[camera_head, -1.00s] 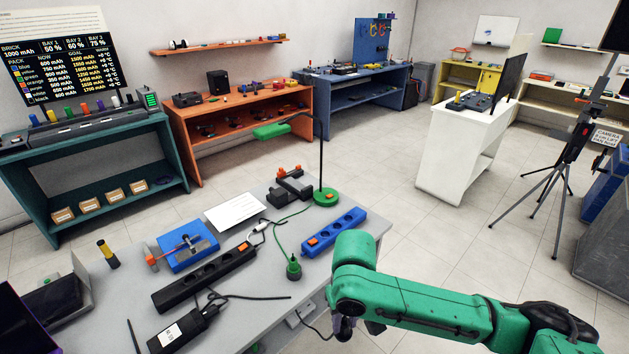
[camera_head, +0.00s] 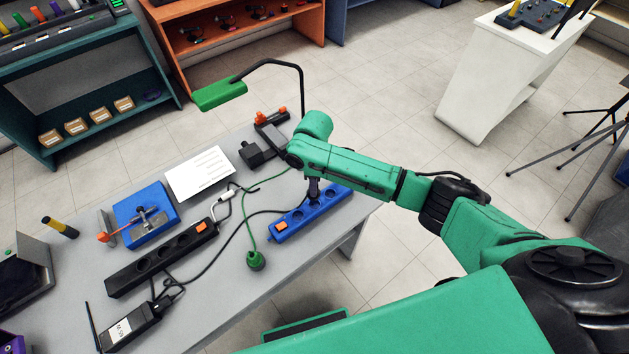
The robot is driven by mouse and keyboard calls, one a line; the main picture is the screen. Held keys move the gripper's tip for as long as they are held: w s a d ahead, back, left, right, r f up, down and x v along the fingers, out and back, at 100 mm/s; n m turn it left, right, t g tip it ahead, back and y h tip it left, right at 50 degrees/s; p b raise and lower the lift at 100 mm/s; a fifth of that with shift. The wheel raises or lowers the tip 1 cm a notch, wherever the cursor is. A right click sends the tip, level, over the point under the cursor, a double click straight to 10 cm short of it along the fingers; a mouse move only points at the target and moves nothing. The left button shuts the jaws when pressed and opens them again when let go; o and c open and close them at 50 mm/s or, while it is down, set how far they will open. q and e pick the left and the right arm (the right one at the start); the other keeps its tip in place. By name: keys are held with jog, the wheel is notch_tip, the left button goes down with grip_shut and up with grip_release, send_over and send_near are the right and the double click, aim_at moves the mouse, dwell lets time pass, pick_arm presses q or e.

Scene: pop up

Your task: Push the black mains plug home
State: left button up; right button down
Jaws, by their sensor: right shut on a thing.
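My right gripper (camera_head: 313,191) points down over the blue power strip (camera_head: 290,222) and is shut on a small dark thing there, which I take to be the black mains plug. The plug is mostly hidden by the fingers, and I cannot tell how deep it sits in a socket. A black cable (camera_head: 203,272) runs from the left of the table to that spot. The blue strip has an orange switch at its left end. My left gripper is not in view.
A black power strip (camera_head: 163,258) and a labelled black brick (camera_head: 130,327) lie to the left. A green plug (camera_head: 256,260) on a green cable stands near the front edge. A green lamp (camera_head: 220,93) arches behind. A white sheet (camera_head: 200,174) lies beyond.

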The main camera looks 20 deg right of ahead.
jog(key=shift+w+d, duration=0.15)
jog(key=shift+w+d+f+p, duration=0.1)
jog(key=shift+f+p, duration=0.15)
jog(key=shift+p, duration=0.15)
notch_tip(320, 180, down, 3)
jog(key=shift+f+b, duration=0.1)
jog(key=shift+b, duration=1)
jog(key=shift+f+b, duration=0.35)
jog(key=shift+f, duration=0.25)
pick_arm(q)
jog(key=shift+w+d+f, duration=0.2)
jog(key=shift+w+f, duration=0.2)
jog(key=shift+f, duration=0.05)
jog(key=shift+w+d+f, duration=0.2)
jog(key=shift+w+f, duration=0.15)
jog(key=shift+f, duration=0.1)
pick_arm(e)
jog(key=shift+r, duration=0.1)
jog(key=shift+r+p, duration=0.1)
jog(key=shift+p, duration=0.4)
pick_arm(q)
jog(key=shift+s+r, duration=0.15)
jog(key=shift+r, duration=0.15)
